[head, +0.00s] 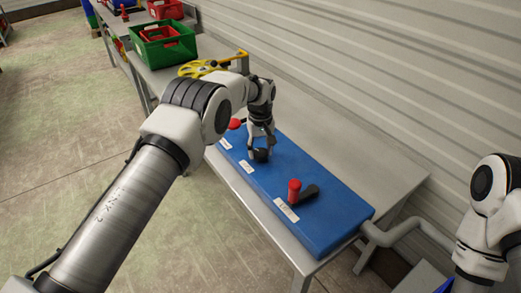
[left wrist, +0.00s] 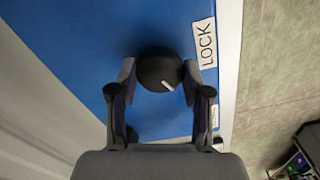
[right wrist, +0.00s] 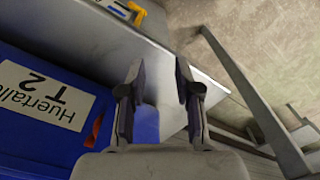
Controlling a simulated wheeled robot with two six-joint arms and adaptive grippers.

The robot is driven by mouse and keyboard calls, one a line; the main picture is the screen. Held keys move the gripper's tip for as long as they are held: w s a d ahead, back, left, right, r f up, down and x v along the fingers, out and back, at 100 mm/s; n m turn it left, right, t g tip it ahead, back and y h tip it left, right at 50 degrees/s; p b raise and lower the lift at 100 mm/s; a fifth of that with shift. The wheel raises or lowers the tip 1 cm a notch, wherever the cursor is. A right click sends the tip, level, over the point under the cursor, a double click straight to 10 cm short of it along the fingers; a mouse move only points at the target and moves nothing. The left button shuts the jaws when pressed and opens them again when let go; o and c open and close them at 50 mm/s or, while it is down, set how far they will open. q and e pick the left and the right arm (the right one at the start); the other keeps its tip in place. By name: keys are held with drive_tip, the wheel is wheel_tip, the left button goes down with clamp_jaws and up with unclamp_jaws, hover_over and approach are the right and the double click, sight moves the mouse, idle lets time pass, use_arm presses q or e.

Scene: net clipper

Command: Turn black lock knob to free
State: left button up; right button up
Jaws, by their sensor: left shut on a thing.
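The black lock knob (left wrist: 158,68) is round with a white mark on its top. It sits on the blue panel (head: 320,205), beside a white label (left wrist: 204,43) reading LOCK. My left gripper (left wrist: 160,80) is around the knob from above, with a finger on each side, shut on it. In the head view the knob (head: 261,155) shows under my left gripper (head: 260,145). The white mark points toward the lower right in the left wrist view. My right gripper (right wrist: 155,85) is open and empty, away from the knob; its fingers are outside the head view.
A red knob with a black lever (head: 295,190) stands on the panel's near end. Another red knob (head: 235,124) is at the far end. A yellow handwheel (head: 197,69) and green crate (head: 165,50) lie beyond. A corrugated wall (head: 400,80) bounds the bench.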

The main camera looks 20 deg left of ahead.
sight(260, 151)
use_arm(q)
drive_tip(key=shift+s+f+n, duration=0.15)
drive_tip(key=shift+f+n, duration=0.15)
drive_tip(key=shift+n, duration=0.2)
drive_tip(key=o, duration=1.2)
drive_tip(key=shift+c, duration=0.2)
drive_tip(key=shift+r, duration=0.1)
drive_tip(key=shift+r, duration=0.1)
wheel_tip(260, 151, up, 12)
drive_tip(key=shift+w, duration=0.2)
